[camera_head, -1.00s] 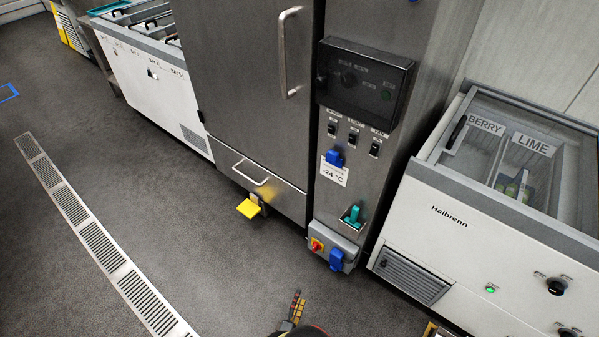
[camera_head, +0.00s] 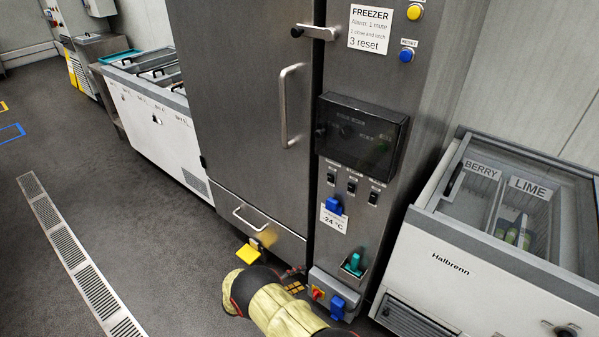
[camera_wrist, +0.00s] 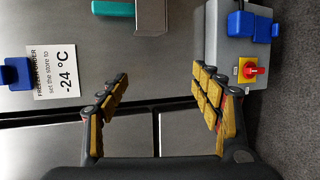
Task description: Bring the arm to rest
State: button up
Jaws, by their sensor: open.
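In the wrist view, my gripper (camera_wrist: 160,105) is open, its two yellow-padded fingers apart with nothing between them. It faces the steel front of the freezer, and the wrist view is turned on its side. In the head view, my arm reaches in from the bottom, and my gripper (camera_head: 294,280) is small and partly hidden by my arm near the lower freezer front. The freezer (camera_head: 240,90) has its large door shut against the frame. The grey switch box (camera_head: 325,287) with a red-yellow knob is close beside my gripper; contact cannot be told.
A yellow pedal (camera_head: 248,254) sticks out low at the freezer. A teal handle (camera_head: 353,264) and a blue block (camera_head: 334,206) are on the panel. A white chest (camera_head: 470,262) with a glass lid stands right. The floor at left is open, with a drain grate (camera_head: 72,245).

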jog(key=s+d+r+m+g+y+p, duration=0.1)
jog(key=d+r+m+g, duration=0.35)
jog(key=r, duration=1.05)
jog(key=s+d+r+g+y+p, duration=0.15)
jog(key=d+r, duration=0.55)
jog(key=r, duration=0.8)
jog(key=s+d+r+m+y, duration=0.1)
jog(key=s+d+r+y, duration=0.15)
jog(key=s+r, duration=0.4)
jog(key=s+d+r+m+y, duration=0.15)
jog(key=s+d+r, duration=0.25)
jog(key=r, duration=0.6)
jog(key=s+r+t+y+p, duration=0.1)
jog(key=s+r, duration=0.4)
jog(key=s, duration=0.5)
jog(key=s+d+r+m+t+y+p, duration=0.1)
jog(key=s+r+y, duration=0.3)
jog(key=s, duration=0.7)
jog(key=shift+s+d+r+t+y, duration=0.2)
jog(key=shift+r+t+y, duration=0.15)
jog(key=shift+r+t, duration=0.4)
jog(key=shift+w, duration=0.1)
